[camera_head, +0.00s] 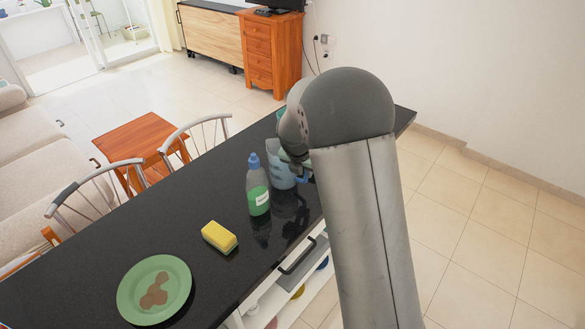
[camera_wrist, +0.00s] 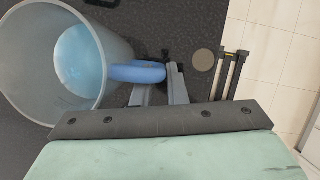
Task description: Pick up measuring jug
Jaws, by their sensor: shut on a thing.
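The measuring jug (camera_head: 281,172) is a translucent bluish jug on the black counter, partly behind the green bottle and my arm. In the wrist view I look down into the jug (camera_wrist: 62,62), with a blue bottom and a blue handle (camera_wrist: 137,72). My gripper (camera_wrist: 167,75) is shut on the jug's handle, at the jug's right side. In the head view my arm hides most of the gripper. I cannot tell whether the jug touches the counter.
A yellow sponge (camera_head: 220,237) and a green plate with brown stains (camera_head: 155,291) lie nearer on the counter (camera_head: 90,244). Two chairs stand along its left side.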

